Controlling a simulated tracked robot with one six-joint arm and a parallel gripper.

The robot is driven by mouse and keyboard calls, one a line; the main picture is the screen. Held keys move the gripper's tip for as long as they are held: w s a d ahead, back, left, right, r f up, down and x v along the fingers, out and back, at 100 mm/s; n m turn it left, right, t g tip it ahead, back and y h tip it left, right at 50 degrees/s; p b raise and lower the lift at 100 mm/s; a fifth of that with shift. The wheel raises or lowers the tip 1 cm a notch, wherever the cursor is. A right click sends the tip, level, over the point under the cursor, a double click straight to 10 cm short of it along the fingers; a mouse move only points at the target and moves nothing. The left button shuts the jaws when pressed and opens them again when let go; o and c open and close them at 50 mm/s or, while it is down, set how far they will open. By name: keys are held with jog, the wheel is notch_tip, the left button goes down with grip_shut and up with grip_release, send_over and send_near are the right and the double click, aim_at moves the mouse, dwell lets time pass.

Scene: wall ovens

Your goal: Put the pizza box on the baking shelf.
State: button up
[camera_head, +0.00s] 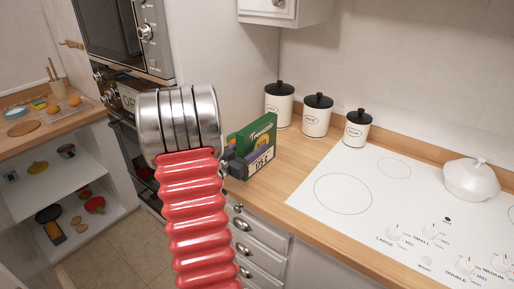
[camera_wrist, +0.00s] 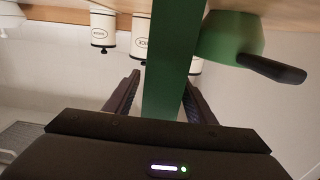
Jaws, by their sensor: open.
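The pizza box (camera_head: 262,138), green with white lettering, stands upright on the wooden counter beside my arm. In the wrist view its narrow green side (camera_wrist: 172,50) rises between the two dark fingers of my gripper (camera_wrist: 160,82). The fingers are open, one on each side of the box; contact cannot be told. In the head view my arm hides most of the gripper. No shelf is labelled as the baking shelf; open white shelves (camera_head: 50,190) holding food and pans show at the left.
Three white canisters with black lids (camera_head: 317,115) stand behind the box. A white cooktop (camera_head: 350,190) with a lidded white pot (camera_head: 471,179) lies right. Wall ovens (camera_head: 125,100) stand left. A green thing with a dark handle (camera_wrist: 232,40) is beside the box in the wrist view.

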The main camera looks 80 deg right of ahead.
jog(key=shift+x, duration=1.55)
grip_shut()
